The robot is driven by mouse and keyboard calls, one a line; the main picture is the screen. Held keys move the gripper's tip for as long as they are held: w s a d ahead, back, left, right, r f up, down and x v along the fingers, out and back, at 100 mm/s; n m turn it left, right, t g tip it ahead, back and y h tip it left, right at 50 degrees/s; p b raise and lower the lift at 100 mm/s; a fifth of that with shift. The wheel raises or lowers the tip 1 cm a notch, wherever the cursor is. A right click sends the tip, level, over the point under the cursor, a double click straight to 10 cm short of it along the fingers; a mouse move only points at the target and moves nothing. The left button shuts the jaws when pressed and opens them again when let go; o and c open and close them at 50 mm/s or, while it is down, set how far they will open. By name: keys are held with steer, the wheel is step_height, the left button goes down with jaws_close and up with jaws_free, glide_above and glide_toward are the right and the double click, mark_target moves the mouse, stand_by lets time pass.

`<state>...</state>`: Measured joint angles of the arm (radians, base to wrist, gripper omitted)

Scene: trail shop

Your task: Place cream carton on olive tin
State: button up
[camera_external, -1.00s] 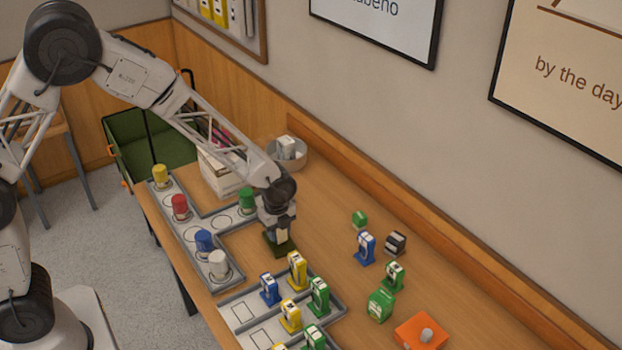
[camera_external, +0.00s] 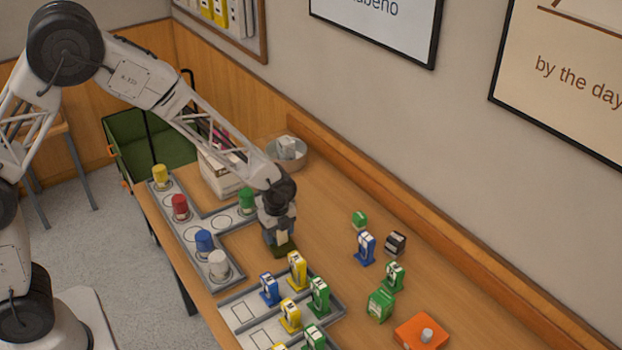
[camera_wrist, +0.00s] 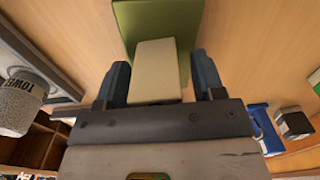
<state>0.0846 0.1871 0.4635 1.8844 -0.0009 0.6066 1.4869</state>
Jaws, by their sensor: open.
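The cream carton (camera_wrist: 157,72) shows in the wrist view as a pale block between the two dark fingers of my gripper (camera_wrist: 162,76). Gaps show on both sides of it, so the fingers are open around it. The olive tin (camera_wrist: 160,20), a green block, lies directly behind the carton in that view; the carton overlaps it, and I cannot tell whether they touch. In the external view my gripper (camera_external: 279,238) points down just over the olive tin (camera_external: 285,250), which is partly hidden. The carton is hard to make out there.
White (camera_external: 219,264), blue (camera_external: 204,240), red (camera_external: 180,207), yellow (camera_external: 160,175) and green (camera_external: 246,200) cylinders stand on the grey tray left of my gripper. Several coloured dispensers stand in front and to the right. An orange block (camera_external: 421,332) lies at the front right.

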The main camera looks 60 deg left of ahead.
steer(key=shift+r, duration=0.15)
step_height(320, 180, up, 12)
stand_by(0.6)
stand_by(0.4)
steer(key=shift+s+r, duration=0.15)
steer(key=shift+r, duration=0.05)
steer(key=s+a+r+n+t, duration=0.15)
steer(key=s+r+n, duration=0.25)
steer(key=s+r, duration=0.4)
steer(key=s+a+r+n, duration=0.2)
steer(key=s+r+n, duration=0.4)
steer(key=s, duration=0.5)
steer(key=s+a+r+n, duration=0.1)
steer(key=s+n, duration=0.3)
steer(key=s, duration=0.6)
steer(key=s+a+r+n+t, duration=0.1)
steer(key=s+r+n, duration=0.2)
steer(key=s, duration=0.8)
steer(key=shift+n, duration=0.4)
